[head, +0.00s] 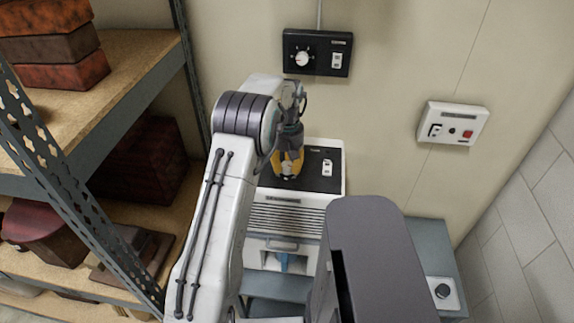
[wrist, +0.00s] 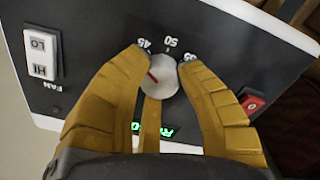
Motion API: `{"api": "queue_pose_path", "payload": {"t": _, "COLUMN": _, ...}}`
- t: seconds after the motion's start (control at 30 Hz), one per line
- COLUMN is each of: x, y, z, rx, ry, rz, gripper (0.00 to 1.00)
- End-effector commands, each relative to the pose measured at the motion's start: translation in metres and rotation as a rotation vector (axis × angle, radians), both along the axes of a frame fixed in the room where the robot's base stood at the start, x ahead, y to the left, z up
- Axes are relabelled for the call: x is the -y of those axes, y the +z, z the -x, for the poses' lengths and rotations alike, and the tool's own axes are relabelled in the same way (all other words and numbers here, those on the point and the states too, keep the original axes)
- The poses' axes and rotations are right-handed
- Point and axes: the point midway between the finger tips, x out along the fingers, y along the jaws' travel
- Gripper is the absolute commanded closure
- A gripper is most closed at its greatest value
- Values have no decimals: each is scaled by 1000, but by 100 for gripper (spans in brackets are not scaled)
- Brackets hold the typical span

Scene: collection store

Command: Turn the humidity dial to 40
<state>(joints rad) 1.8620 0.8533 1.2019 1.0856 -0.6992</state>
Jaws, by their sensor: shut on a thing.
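The humidity dial is a round silver knob (wrist: 159,76) with a red pointer line, on the black top panel (head: 320,170) of a white louvred unit (head: 290,218). My gripper (wrist: 163,66), with yellow ribbed fingers, is shut on the dial from both sides. In the wrist view the scale is upside down; 45 and 50 are readable and another mark is at the right. The pointer is to the upper left, a little counterclockwise of 45 in the picture. The left finger hides the scale beyond it. In the head view my gripper (head: 287,163) covers the dial.
A fan switch (wrist: 42,55), a red switch (wrist: 252,104) and a partly hidden green display (wrist: 150,129) share the panel. A black wall box (head: 317,53) with another dial and a white wall box (head: 453,123) hang behind. Shelving (head: 145,70) stands close at left.

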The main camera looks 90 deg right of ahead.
Motion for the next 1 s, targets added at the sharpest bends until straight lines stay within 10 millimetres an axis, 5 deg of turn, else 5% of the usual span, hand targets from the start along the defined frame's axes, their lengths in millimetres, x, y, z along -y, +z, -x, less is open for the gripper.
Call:
{"api": "queue_pose_path", "payload": {"t": 0.5, "x": -3, "y": -4, "z": 0, "rx": 5, "ry": 429, "rz": -10, "gripper": 99}}
{"api": "queue_pose_path", "payload": {"t": 1.0, "x": -2, "y": -4, "z": 0, "rx": 5, "ry": 599, "rz": -9, "gripper": 99}}
